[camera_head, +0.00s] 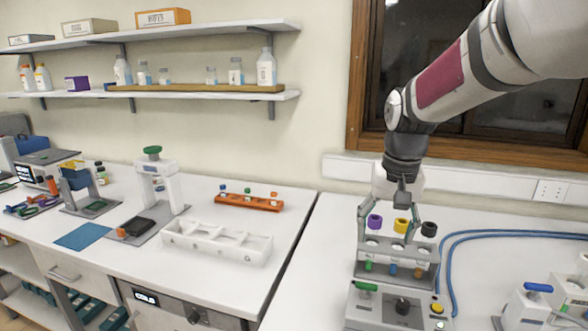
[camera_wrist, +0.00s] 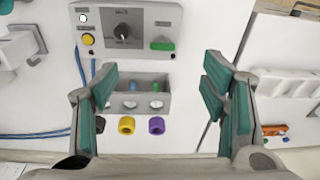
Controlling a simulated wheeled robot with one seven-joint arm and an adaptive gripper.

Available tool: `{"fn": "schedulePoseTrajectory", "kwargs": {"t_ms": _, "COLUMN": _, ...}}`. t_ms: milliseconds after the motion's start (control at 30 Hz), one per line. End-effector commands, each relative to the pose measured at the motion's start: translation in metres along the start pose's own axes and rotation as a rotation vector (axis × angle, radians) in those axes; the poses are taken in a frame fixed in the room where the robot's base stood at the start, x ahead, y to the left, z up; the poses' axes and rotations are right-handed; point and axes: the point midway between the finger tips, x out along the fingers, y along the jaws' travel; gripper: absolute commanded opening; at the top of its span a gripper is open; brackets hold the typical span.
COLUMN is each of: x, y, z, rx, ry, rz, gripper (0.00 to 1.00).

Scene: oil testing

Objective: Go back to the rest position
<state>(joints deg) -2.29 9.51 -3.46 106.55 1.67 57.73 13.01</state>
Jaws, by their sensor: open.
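My gripper (camera_head: 391,222) hangs fingers-down from my arm at the right of the head view, over a grey rack on the right counter. In the wrist view my gripper (camera_wrist: 160,85) is open, its teal-padded fingers wide apart with nothing between the pads. The grey rack (camera_head: 398,254) stands below and between the fingers and also shows in the wrist view (camera_wrist: 155,108). Purple (camera_head: 375,221), yellow (camera_head: 401,225) and black (camera_head: 429,229) ring-like caps show at its back. I cannot tell whether a finger touches the rack.
A grey control box (camera_head: 398,308) with a knob stands in front of the rack. Blue hoses (camera_head: 480,234) run at its right. A white holder (camera_head: 218,242) and an orange rack (camera_head: 248,202) are on the left counter. A window (camera_head: 470,100) is behind my arm.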

Motion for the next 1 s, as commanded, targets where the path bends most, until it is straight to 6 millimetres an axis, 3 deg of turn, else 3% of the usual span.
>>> {"fn": "schedulePoseTrajectory", "kwargs": {"t_ms": 33, "x": -0.016, "y": 0.004, "z": 0.014, "rx": -0.014, "ry": 0.028, "rz": -0.01, "gripper": 0.67}}
{"fn": "schedulePoseTrajectory", "kwargs": {"t_ms": 200, "x": -0.052, "y": 0.015, "z": 0.06, "rx": -0.069, "ry": 0.105, "rz": -0.03, "gripper": 0.67}}
{"fn": "schedulePoseTrajectory", "kwargs": {"t_ms": 400, "x": -0.077, "y": 0.029, "z": 0.118, "rx": -0.135, "ry": 0.199, "rz": -0.044, "gripper": 0.67}}
{"fn": "schedulePoseTrajectory", "kwargs": {"t_ms": 700, "x": -0.084, "y": 0.048, "z": 0.196, "rx": -0.225, "ry": 0.332, "rz": -0.043, "gripper": 0.67}}
{"fn": "schedulePoseTrajectory", "kwargs": {"t_ms": 833, "x": -0.081, "y": 0.053, "z": 0.214, "rx": -0.249, "ry": 0.367, "rz": -0.04, "gripper": 0.67}}
{"fn": "schedulePoseTrajectory", "kwargs": {"t_ms": 1000, "x": -0.078, "y": 0.056, "z": 0.223, "rx": -0.26, "ry": 0.382, "rz": -0.037, "gripper": 0.67}}
